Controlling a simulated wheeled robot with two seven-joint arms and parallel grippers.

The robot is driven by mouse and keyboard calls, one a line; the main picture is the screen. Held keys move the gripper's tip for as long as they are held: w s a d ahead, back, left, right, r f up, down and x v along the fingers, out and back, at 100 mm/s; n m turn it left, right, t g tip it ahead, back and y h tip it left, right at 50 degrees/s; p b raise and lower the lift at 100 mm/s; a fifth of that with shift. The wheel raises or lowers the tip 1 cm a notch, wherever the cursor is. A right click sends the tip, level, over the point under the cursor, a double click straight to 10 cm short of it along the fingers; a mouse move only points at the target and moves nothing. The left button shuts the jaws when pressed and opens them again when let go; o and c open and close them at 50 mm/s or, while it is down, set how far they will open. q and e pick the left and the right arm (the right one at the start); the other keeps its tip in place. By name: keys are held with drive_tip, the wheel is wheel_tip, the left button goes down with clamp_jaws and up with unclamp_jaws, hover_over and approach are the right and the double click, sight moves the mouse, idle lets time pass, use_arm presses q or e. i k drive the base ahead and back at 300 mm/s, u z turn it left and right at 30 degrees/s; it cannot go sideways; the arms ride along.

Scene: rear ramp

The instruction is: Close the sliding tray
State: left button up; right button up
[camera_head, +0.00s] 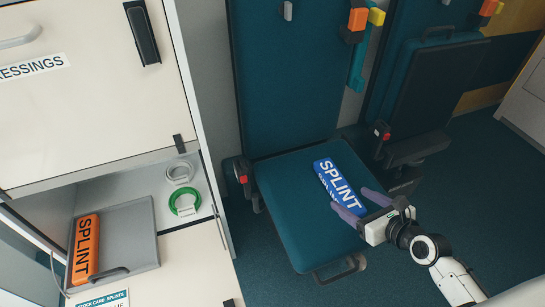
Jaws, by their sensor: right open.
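The sliding tray (142,218) is a shallow grey tray in the open lower compartment of the cream cabinet at left. It sticks out toward the front, and an orange box marked SPLINT (86,247) lies in its left part. A small dark handle sits at its front edge. My right gripper (349,199) is far to the right of the tray, over the teal seat. Its purple fingers are open, one on each side of the near end of a blue SPLINT pack (338,184). I cannot tell whether they touch it. My left gripper is out of view.
A cream drawer front (100,110) is above. The teal seat (290,215) stands right of the cabinet, with a dark folded seat (430,90) beyond. Dark floor lies at right.

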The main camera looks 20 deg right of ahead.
sight(128, 245)
drive_tip(key=u, duration=0.95)
